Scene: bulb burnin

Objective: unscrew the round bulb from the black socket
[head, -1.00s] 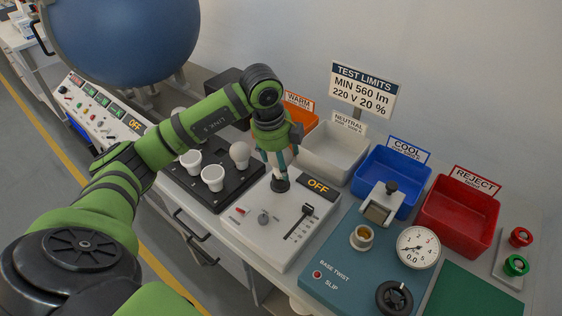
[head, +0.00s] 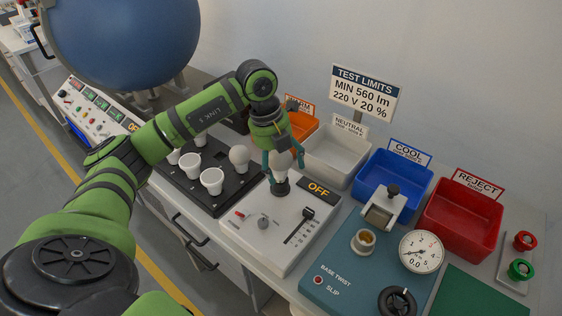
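The round bulb (head: 281,164), whitish, stands upright in the black socket (head: 280,187) on the white test panel (head: 253,236). My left gripper (head: 284,170) comes down over the bulb from above. Its teal fingers are spread, one on each side of the bulb, with a visible gap at the right finger. Whether the left finger touches the bulb I cannot tell. The gripper body hides part of the view behind the bulb. My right gripper is not in view.
A black tray (head: 221,202) with several white bulbs is to the left. Grey (head: 335,150), blue (head: 383,174) and red (head: 458,222) bins stand behind and to the right. A teal base-twist unit (head: 345,275) with a dial is at the right.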

